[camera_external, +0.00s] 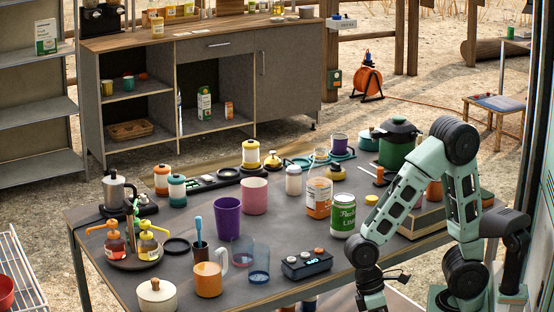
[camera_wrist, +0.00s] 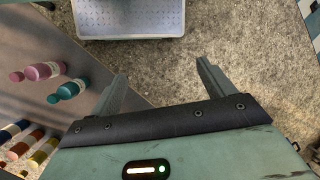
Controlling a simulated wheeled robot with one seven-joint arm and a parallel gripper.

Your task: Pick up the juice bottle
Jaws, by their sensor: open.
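My gripper (camera_wrist: 162,74) is open and empty, its two fingers pointing over bare gravel in the wrist view. In the external view my arm bends down past the table's near edge, and the fingertips are out of frame. I cannot tell for certain which item is the juice bottle. An orange bottle with a pale label (camera_external: 318,197) stands upright on the table, left of my arm. In the wrist view, a pink bottle (camera_wrist: 38,72) and a teal bottle (camera_wrist: 68,90) are left of my gripper, apart from it. More bottles (camera_wrist: 30,148) show at the lower left.
The table (camera_external: 200,295) is crowded with cups, jars, a green can (camera_external: 342,215) and a dark device with buttons (camera_external: 307,264). A grey textured platform (camera_wrist: 130,18) lies beyond my fingers. A cabinet (camera_external: 285,80) stands behind. The gravel between the fingers is clear.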

